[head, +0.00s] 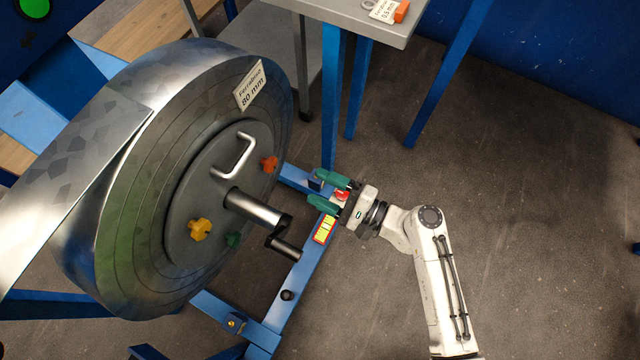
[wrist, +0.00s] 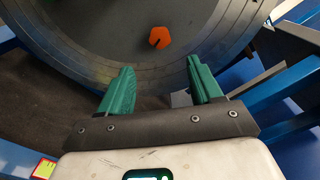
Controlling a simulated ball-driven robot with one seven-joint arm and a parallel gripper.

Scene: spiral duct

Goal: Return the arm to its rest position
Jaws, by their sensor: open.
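My gripper (head: 326,191) has green fingers and is open and empty. In the head view it is at the end of my white arm, right of the large metal coil reel (head: 190,180) and above the blue stand (head: 305,262). In the wrist view the open fingers (wrist: 160,88) point toward the reel's grey disc, with a clear gap between them. An orange knob (wrist: 159,37) on the disc shows beyond the fingertips, apart from them. It also shows in the head view (head: 269,164).
The reel carries a crank handle (head: 262,212), a silver grab handle (head: 236,158), a yellow knob (head: 199,229) and a green knob (head: 233,240). A grey table (head: 350,18) on blue legs stands behind my gripper. Open floor (head: 540,220) lies to the right.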

